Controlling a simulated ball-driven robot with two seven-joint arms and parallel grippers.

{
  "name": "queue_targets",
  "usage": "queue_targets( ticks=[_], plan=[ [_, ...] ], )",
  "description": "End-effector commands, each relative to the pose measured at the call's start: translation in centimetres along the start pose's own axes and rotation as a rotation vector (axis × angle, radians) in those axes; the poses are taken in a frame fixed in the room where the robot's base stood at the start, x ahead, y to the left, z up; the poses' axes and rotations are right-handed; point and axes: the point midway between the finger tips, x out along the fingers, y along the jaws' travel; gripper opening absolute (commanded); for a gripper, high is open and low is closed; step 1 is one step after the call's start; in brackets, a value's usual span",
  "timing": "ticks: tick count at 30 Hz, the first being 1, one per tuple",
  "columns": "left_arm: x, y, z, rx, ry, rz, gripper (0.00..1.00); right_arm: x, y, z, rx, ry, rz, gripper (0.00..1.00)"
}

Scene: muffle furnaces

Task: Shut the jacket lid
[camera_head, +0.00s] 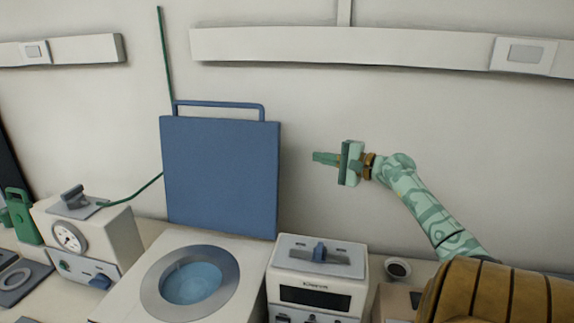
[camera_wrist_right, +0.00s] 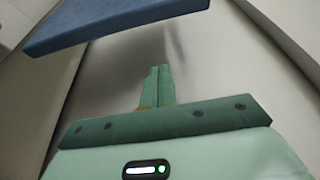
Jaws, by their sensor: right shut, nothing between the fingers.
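The jacket lid (camera_head: 220,178) is a blue square panel standing upright, open, at the back of a white unit with a round opening (camera_head: 190,283). A blue bar handle (camera_head: 218,105) runs along its top edge. My right gripper (camera_head: 316,158) is shut and empty, to the right of the lid at the height of its upper part, apart from it, fingers pointing left. In the right wrist view the shut fingers (camera_wrist_right: 157,72) show, with the blue lid (camera_wrist_right: 115,20) beyond them at the upper left.
A white box with a dial (camera_head: 68,237) stands left of the unit. A white instrument with a dark display (camera_head: 318,270) stands right of it, below my right gripper. A wall rail (camera_head: 380,50) runs above. The wall space around the gripper is clear.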

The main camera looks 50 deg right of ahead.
Motion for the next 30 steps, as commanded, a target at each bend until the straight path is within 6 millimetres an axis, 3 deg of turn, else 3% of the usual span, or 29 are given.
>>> queue_targets(
  ticks=[2,7,15,23,30],
  plan=[
    [0.8,-0.2,0.5,0.0,-0.009,-0.002,0.0,0.2,1.0,-0.2,0.001,0.001,0.003,0.0],
    [1.0,0.1,0.4,-0.002,-0.006,0.002,0.0,1.7,0.9,-0.1,0.0,-0.001,0.002,0.0],
    [1.7,0.4,0.4,-0.004,-0.008,0.005,0.0,6.7,0.8,-0.2,0.0,0.0,0.0,0.0],
    [2.1,0.5,0.4,-0.003,-0.008,0.006,0.0,10.3,0.8,-0.1,0.0,0.0,0.0,0.0],
    [0.7,0.3,0.0,-0.003,0.0,0.004,0.0,9.3,0.7,2.4,-0.002,-0.001,0.006,0.0]
  ],
)
